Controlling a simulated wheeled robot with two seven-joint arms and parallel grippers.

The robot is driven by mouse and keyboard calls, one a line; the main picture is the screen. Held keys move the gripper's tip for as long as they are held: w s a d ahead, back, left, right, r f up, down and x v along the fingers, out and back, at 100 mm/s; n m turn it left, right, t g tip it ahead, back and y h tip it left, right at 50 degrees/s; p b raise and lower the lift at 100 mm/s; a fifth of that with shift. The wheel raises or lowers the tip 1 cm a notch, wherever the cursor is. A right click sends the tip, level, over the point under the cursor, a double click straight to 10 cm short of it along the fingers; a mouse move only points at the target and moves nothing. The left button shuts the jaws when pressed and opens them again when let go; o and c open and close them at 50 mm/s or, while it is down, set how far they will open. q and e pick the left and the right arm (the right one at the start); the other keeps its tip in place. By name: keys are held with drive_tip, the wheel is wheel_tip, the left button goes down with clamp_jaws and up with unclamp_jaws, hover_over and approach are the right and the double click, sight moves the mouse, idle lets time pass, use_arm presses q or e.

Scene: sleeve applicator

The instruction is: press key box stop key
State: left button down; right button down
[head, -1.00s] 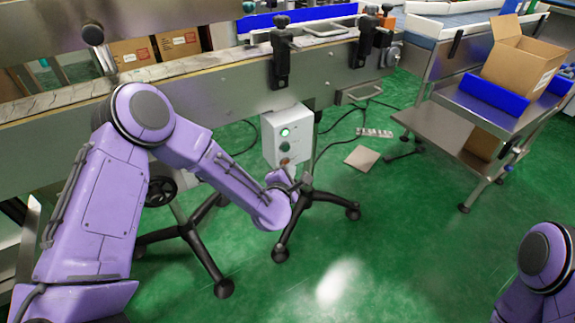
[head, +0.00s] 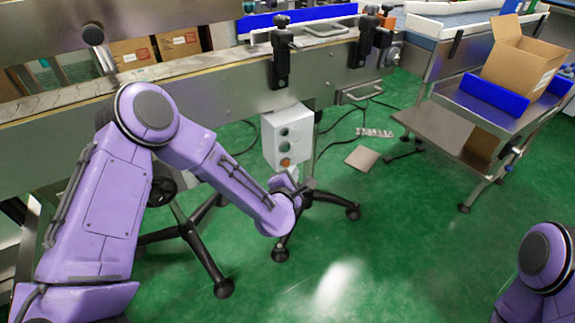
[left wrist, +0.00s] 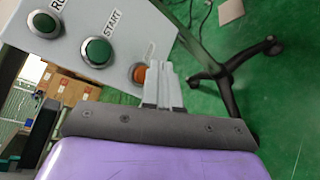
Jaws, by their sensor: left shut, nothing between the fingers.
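The key box (head: 287,137) is a light grey box hung below the conveyor in the head view. In the left wrist view it shows a dull green RUN lamp (left wrist: 44,23), a green START key (left wrist: 97,50) and an orange stop key (left wrist: 139,73). In the head view the left gripper (head: 291,175) is just below the box. My right gripper is out of view.
The conveyor (head: 200,101) runs across above the box. Black caster legs (head: 205,262) stand on the green floor around my left forearm. Cables and a flat tan piece (head: 362,158) lie to the right. A steel table (head: 450,130) stands farther right. The front floor is clear.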

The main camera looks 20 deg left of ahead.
use_arm(q)
drive_tip(key=shift+s+d, duration=0.8)
drive_tip(key=shift+d, duration=0.2)
drive_tip(key=shift+s+d, duration=0.75)
drive_tip(key=shift+d, duration=0.2)
